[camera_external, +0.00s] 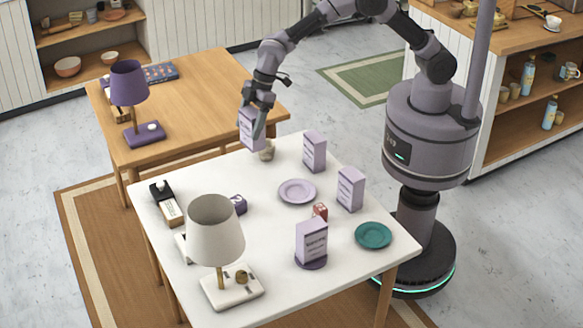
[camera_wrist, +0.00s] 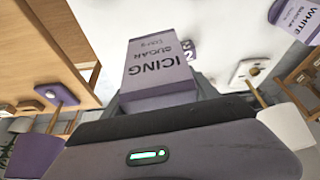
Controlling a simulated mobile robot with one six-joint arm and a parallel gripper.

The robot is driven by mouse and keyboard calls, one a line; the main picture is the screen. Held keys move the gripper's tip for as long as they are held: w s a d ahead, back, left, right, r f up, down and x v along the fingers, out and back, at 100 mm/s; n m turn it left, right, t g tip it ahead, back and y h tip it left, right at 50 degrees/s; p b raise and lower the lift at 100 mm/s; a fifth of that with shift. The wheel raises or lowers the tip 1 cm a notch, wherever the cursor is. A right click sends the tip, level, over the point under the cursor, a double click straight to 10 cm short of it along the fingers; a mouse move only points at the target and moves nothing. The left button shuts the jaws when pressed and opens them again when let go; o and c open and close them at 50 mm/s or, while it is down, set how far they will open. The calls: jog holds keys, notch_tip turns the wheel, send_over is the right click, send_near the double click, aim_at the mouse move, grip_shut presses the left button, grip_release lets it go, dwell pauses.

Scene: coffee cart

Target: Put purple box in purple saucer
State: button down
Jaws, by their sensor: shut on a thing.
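My gripper (camera_external: 257,110) is shut on a pale purple box (camera_external: 249,133), held above the far left edge of the white table. In the wrist view this box (camera_wrist: 157,68) reads "ICING SUGAR". Two similar boxes stand upright on the table, one at the back (camera_external: 315,151) and one at the right (camera_external: 350,189). Another similar box (camera_external: 311,240) stands on a dark purple saucer (camera_external: 311,264) near the front; it covers most of that saucer. A pale lilac saucer (camera_external: 297,191) lies empty mid-table. A teal saucer (camera_external: 373,236) lies empty at the right.
A white lamp (camera_external: 216,235) stands at the front left of the white table. A small red box (camera_external: 320,211), a purple item (camera_external: 239,205) and a small beige object (camera_external: 267,152) are also on it. A wooden table (camera_external: 195,95) with a purple lamp (camera_external: 129,85) adjoins behind.

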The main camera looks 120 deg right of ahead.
jog(key=s+a+n+g+y, duration=0.15)
jog(key=s+a+n, duration=0.3)
jog(key=s, duration=0.45)
jog(key=s+a+n+g+y, duration=0.1)
jog(key=s+a+n+g, duration=0.1)
jog(key=s+a+n, duration=0.5)
jog(key=s+a+n+g+y, duration=0.15)
jog(key=s+n, duration=0.35)
jog(key=s, duration=0.6)
notch_tip(320, 180, down, 9)
jog(key=w, duration=0.1)
jog(key=w+f+b, duration=0.1)
jog(key=w, duration=0.4)
jog(key=w+f+b, duration=0.2)
jog(key=w, duration=0.3)
jog(key=w+f+b, duration=0.1)
jog(key=w, duration=0.4)
jog(key=shift+w+d+f, duration=0.15)
jog(key=shift+w+f, duration=0.1)
jog(key=shift+f, duration=0.15)
jog(key=shift+r, duration=0.15)
jog(key=c, duration=0.7)
grip_release()
jog(key=shift+f, duration=0.2)
jog(key=o, duration=0.5)
